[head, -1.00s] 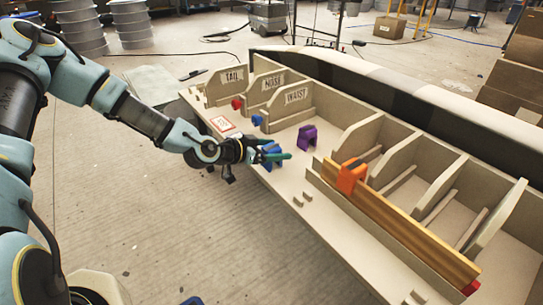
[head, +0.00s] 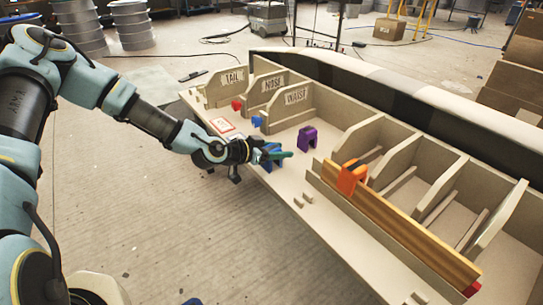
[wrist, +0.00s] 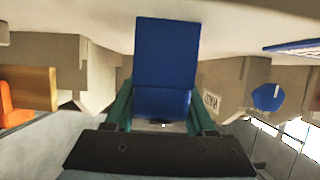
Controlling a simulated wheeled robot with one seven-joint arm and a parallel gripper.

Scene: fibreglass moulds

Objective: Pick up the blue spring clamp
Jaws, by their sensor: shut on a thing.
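My gripper (head: 279,155), with green fingers, is at the left front edge of the pale mould bench. It is shut on a blue spring clamp (head: 268,149). In the wrist view the blue clamp (wrist: 165,55) fills the middle, between the green fingers (wrist: 162,112). The fingers and wrist hide part of it in the head view. I cannot tell whether it touches the bench.
A purple clamp (head: 307,137) stands just right of my gripper. A red one (head: 236,104) is by the TAIL compartment. An orange clamp (head: 351,176) grips a long wooden strip (head: 400,225). Upright dividers line the bench's back. Open floor lies in front.

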